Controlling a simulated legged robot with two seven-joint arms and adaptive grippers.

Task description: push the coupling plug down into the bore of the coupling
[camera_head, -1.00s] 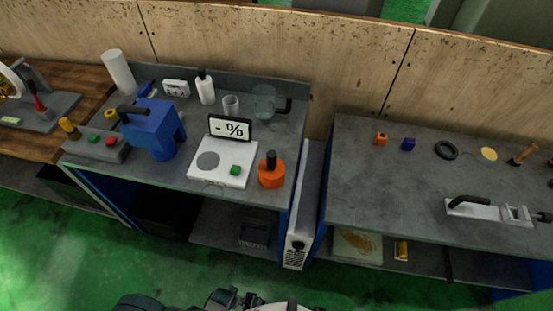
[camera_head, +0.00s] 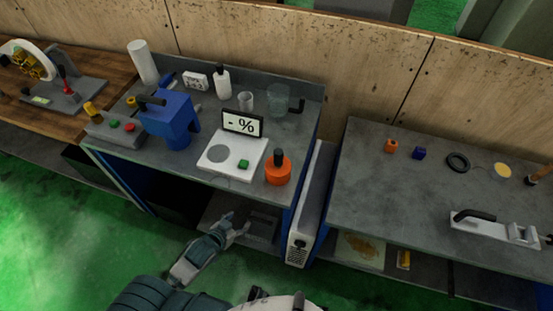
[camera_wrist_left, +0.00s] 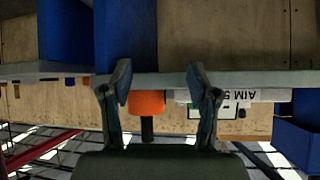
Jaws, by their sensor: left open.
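An orange round body (camera_head: 278,171) with a dark cylinder (camera_head: 279,155) upright on its top stands near the front edge of the middle bench. These look like the coupling and its plug; how deep the dark part sits I cannot tell. My left gripper (camera_head: 238,223) is open and empty, in front of and below the bench edge, left of the orange body. In the left wrist view, which looks upside down, my open left gripper (camera_wrist_left: 158,80) has the orange body (camera_wrist_left: 147,103) and dark cylinder (camera_wrist_left: 147,130) beyond its fingers. My right gripper is not visible.
A white scale (camera_head: 222,166) with a display (camera_head: 242,124) stands left of the orange body. A blue machine (camera_head: 170,120) is farther left. A white heater-like unit (camera_head: 299,240) stands between the benches.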

